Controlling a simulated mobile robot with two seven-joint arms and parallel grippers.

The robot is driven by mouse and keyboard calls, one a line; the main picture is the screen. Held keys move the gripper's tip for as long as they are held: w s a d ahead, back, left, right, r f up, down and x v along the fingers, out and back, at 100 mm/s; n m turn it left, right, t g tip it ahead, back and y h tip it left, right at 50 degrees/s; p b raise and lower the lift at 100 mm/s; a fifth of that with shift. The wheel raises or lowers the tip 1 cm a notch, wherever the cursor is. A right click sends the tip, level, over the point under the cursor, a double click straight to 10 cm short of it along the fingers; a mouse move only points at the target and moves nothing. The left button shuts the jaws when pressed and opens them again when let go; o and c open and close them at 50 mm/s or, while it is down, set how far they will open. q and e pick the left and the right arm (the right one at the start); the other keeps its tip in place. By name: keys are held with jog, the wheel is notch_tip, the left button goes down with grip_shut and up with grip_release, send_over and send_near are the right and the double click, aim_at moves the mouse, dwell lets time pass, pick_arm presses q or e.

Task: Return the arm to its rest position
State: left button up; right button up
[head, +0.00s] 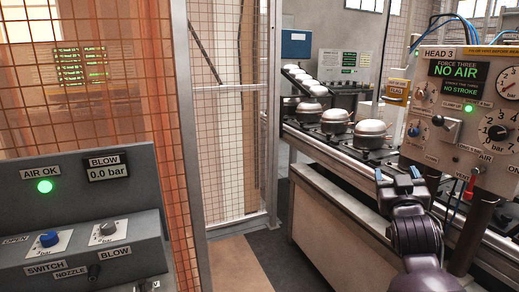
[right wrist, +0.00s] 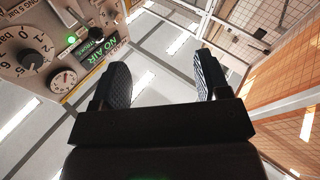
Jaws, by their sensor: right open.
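My right gripper (head: 398,176) is raised in front of the conveyor at the right of the head view, fingers pointing up. In the right wrist view its two dark ribbed fingers (right wrist: 163,84) stand apart with nothing between them. It is just left of the HEAD 3 panel (head: 462,120), and the two look apart. My left gripper is in neither view.
Several silver compressors (head: 369,132) stand on the conveyor (head: 345,150) behind my right gripper. A grey control box (head: 75,190) with a green lamp is at the left. A mesh fence (head: 232,130) stands in the middle. Floor (head: 290,262) between them is clear.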

jog(key=s+a+f+n+g+y+p, duration=0.1)
jog(key=s+a+f+g+y, duration=0.1)
jog(key=s+f, duration=0.7)
jog(key=s+a+f+n+g+y+p, duration=0.1)
jog(key=s+a+f+n+y, duration=0.15)
jog(key=s+f, duration=0.65)
jog(key=s+f+m+g+p, duration=0.2)
jog(key=s+f+g, duration=0.4)
jog(key=s+f, duration=1.3)
jog(key=shift+s+d, duration=0.25)
jog(key=shift+s, duration=0.8)
